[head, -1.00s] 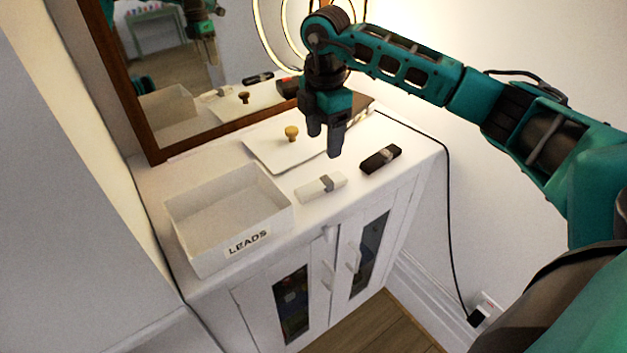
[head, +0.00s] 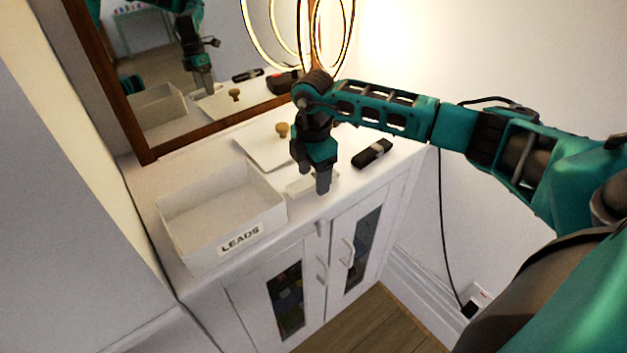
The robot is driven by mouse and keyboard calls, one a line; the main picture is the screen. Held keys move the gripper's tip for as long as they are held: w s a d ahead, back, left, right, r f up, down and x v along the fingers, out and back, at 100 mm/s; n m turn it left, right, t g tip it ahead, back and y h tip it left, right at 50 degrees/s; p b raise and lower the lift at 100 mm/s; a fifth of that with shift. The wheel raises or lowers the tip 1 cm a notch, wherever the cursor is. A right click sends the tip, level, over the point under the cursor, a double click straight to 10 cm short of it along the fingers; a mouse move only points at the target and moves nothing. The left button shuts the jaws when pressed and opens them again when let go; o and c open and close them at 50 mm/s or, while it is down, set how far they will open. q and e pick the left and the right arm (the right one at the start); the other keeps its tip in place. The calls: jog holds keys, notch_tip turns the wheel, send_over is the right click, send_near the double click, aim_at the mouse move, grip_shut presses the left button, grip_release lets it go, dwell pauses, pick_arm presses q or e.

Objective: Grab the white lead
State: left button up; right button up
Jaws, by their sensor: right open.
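The white lead (head: 299,187) is a small pale bundle lying on the white cabinet top, between the box marked LEADS and a black bundle. My right gripper (head: 322,187) points down over it, with its fingers hiding the lead's middle and part of its right end. The gripper is open; I cannot tell whether its fingers are around the lead or still above it. My left gripper is not in view.
The open white LEADS box (head: 222,217) looks empty. A black bundle (head: 373,153) lies to the right. A white board (head: 265,152) with a wooden knob (head: 282,130) lies behind. A framed mirror (head: 160,75) stands at the back.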

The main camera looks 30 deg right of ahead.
jog(key=shift+c, duration=0.2)
jog(key=c, duration=1.1)
jog(key=shift+r, duration=0.15)
